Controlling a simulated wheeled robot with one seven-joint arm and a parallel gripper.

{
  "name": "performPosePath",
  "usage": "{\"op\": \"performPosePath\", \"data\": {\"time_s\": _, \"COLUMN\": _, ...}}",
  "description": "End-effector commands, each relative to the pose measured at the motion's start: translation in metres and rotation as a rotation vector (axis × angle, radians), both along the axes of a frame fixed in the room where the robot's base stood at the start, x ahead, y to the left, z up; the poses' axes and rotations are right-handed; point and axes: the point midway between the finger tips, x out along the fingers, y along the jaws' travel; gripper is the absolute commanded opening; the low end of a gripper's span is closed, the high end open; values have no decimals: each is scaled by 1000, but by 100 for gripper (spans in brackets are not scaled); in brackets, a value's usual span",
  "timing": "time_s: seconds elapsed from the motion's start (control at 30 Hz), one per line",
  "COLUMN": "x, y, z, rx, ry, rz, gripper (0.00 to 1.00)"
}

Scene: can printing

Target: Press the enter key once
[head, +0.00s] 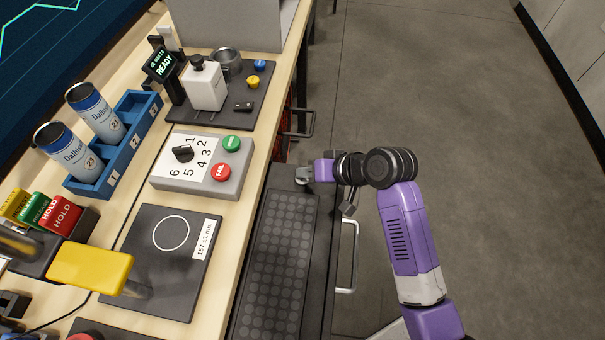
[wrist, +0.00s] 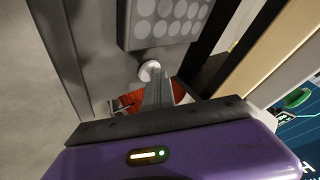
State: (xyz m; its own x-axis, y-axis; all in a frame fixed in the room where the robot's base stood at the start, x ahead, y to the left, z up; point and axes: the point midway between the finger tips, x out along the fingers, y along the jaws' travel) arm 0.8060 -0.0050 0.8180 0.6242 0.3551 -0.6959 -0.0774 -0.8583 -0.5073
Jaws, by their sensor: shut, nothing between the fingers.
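A dark keyboard (head: 278,262) with several rows of round grey keys lies on a pull-out tray (head: 325,262) along the bench's right side. No key markings are readable, so I cannot tell which key is enter. My gripper (head: 303,175) is at the keyboard's far end, shut and empty. In the wrist view the shut fingertips (wrist: 151,72) appear just off the keyboard's edge (wrist: 163,42), over the tray's bare surface. I cannot tell how high the fingertips are or whether they touch anything.
On the bench stand a control box with a dial and green and red buttons (head: 203,165), a dark plate with a white ring (head: 170,260), a blue can rack (head: 128,145) with two cans, and a READY display (head: 160,64). The floor (head: 450,100) to the right is clear.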

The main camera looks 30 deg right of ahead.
Motion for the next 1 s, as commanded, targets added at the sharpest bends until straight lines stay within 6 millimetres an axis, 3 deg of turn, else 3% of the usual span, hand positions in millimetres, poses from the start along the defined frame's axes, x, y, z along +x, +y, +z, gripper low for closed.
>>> {"op": "performPosePath", "data": {"time_s": 0.57, "x": -1, "y": 0, "z": -4, "rx": 0, "ry": 4, "rz": 1, "gripper": 0}}
{"op": "performPosePath", "data": {"time_s": 1.0, "x": -1, "y": 0, "z": 18, "rx": 0, "ry": 3, "rz": 0, "gripper": 0}}
